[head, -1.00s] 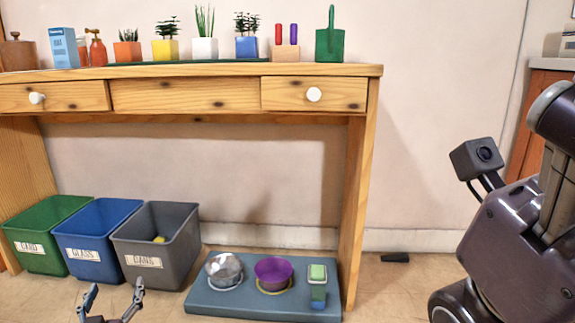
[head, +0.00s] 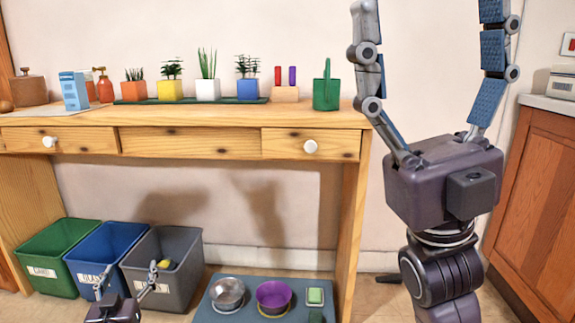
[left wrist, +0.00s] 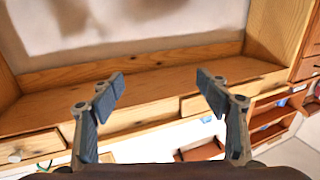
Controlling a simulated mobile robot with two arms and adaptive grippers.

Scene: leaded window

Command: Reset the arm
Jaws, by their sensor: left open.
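My left gripper (head: 129,270) is low at the bottom left of the head view, in front of the grey and blue bins. Its two fingers are spread with nothing between them. In the left wrist view the same open fingers (left wrist: 160,80) frame the underside and drawers of the wooden desk, seen upside down. My right gripper (head: 430,12) stands large at the right of the head view, pointing up. Its fingers are wide apart and empty, and their tips reach the top edge of the picture.
The wooden desk (head: 220,116) carries potted plants and a green can (head: 326,92). Under it are a green bin (head: 45,262), a blue bin (head: 95,245), a grey bin (head: 185,275) and a mat (head: 240,312) with bowls. A cabinet (head: 535,200) is at right.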

